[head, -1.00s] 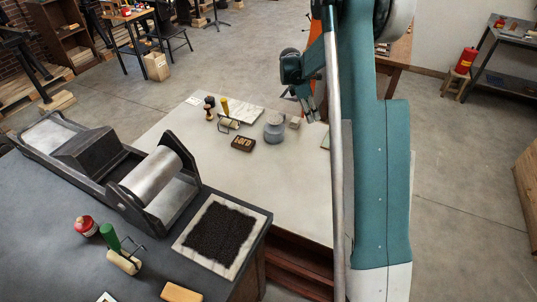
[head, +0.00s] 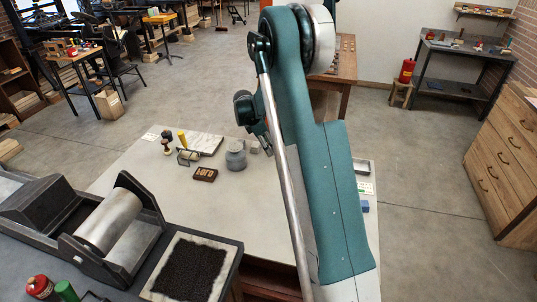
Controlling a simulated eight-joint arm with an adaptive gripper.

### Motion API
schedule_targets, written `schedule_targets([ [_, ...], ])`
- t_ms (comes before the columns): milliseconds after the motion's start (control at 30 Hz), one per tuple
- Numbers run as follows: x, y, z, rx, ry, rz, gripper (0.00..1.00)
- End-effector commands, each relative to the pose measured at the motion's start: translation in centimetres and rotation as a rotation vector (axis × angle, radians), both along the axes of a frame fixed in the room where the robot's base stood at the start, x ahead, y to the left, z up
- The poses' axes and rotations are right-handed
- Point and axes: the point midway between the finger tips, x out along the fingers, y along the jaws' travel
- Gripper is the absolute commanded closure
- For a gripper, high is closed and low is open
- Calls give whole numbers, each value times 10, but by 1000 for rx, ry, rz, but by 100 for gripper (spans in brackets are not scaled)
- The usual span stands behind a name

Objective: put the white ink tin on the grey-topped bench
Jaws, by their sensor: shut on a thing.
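My gripper (head: 267,144) is in the head view, mostly hidden behind my arm, above the far part of the pale-topped table (head: 125,183). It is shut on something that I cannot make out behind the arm. I cannot pick out a white ink tin in the open. A bench with a dark grey top (head: 466,51) stands far off at the upper right, with small things on it.
On the pale table are a grey jar (head: 236,157), a dark type block (head: 205,174), a roller (head: 188,156) and a marble slab (head: 204,143). A dark press bench fills the lower left. A red can (head: 407,71) on a stool and a drawer cabinet (head: 507,160) flank open floor.

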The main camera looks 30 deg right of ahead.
Motion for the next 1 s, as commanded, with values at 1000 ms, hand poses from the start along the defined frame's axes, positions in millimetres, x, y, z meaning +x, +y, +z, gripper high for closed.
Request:
schedule_targets([
  [1000, 0, 0, -37, 0, 0, 0, 84],
])
